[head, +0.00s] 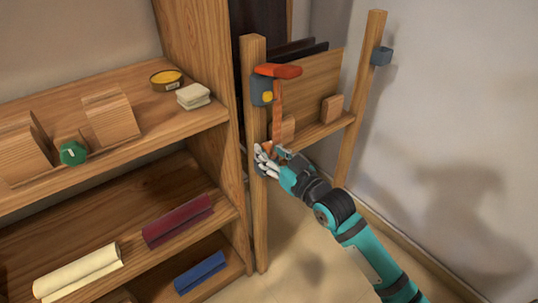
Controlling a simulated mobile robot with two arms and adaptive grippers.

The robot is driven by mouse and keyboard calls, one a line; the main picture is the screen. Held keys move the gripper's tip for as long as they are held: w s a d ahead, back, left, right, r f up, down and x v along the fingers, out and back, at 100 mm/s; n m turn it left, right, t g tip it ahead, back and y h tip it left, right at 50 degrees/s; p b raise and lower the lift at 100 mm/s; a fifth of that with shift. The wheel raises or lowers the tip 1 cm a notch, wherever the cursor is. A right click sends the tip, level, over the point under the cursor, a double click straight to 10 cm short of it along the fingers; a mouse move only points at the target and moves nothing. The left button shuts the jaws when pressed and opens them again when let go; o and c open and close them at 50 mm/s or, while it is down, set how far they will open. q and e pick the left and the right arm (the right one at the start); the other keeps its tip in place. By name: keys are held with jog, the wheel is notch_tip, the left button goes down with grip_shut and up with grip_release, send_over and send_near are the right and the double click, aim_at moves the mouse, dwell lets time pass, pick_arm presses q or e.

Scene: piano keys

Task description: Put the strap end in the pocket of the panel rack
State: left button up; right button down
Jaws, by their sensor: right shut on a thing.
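The panel rack (257,215) is a wooden frame with two posts, holding dark panels and a wooden panel. An orange strap (278,105) hangs from an orange piece at the top of the left post, beside a grey-blue fitting (261,91) with a yellow button. My right gripper (265,158) is at the left post, below that fitting, shut on the strap's lower end. The fingers hide most of that end. A small grey-blue part shows behind the fingers on the post; I cannot tell if it is the pocket. My left gripper is out of view.
A grey-blue fitting (382,56) sits on the right post. A wall stands at the right; bare floor lies in front.

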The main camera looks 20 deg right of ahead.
jog(key=c, duration=1)
grip_release()
jog(key=shift+s+r, duration=0.1)
jog(key=p+v, duration=0.2)
jog(key=v, duration=0.9)
jog(key=s+a+f+m+g+h, duration=0.1)
jog(key=s+f+g+h, duration=0.3)
jog(key=s+f+g, duration=0.65)
jog(key=s+f+m+g+h, duration=0.1)
jog(key=s+f+g+h, duration=0.1)
jog(key=s+f, duration=0.6)
jog(key=s+g, duration=0.1)
jog(key=s, duration=0.3)
jog(key=shift+d, duration=0.3)
jog(key=shift+f, duration=0.1)
